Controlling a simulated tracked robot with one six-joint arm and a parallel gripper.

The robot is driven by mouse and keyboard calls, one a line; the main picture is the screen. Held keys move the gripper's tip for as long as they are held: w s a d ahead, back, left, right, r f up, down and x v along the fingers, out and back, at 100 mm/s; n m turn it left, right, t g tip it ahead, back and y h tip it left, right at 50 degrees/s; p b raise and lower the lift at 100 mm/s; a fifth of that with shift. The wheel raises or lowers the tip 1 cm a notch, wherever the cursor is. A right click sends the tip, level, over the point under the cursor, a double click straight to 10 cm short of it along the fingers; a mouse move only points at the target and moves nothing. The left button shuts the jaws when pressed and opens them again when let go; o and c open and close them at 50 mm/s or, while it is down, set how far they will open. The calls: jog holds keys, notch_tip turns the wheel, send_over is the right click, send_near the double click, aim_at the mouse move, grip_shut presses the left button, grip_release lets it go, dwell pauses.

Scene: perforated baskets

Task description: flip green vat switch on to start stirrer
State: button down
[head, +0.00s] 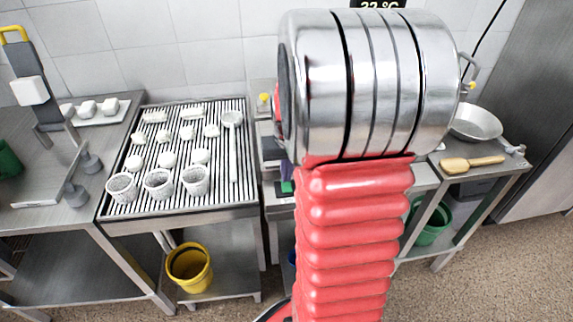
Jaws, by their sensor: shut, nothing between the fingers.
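My own arm, a red ribbed sleeve topped by a large silver joint, fills the middle of the head view and hides much of the bench behind it. My gripper does not show. A small green patch (287,187) shows just left of the sleeve, at a grey unit; I cannot tell whether it is the switch, or its position. A metal handle (470,64) and yellow knobs (264,98) stick out on either side of the joint; what they belong to is mostly hidden, so I cannot make out the vat or stirrer.
A slatted draining table (221,213) on the left holds white moulds, perforated baskets (122,188) and a ladle (232,150). A yellow bucket (190,268) stands below. On the right bench are a metal bowl (475,124) and a wooden paddle (472,163). Floor shows at right.

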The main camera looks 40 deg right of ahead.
jog(key=shift+w+f, duration=0.1)
jog(key=shift+f, duration=0.5)
jog(key=shift+w, duration=0.1)
jog(key=shift+w+a+f, duration=0.1)
jog(key=shift+s+d, duration=0.2)
jog(key=shift+s+a, duration=0.45)
jog(key=shift+s, duration=0.2)
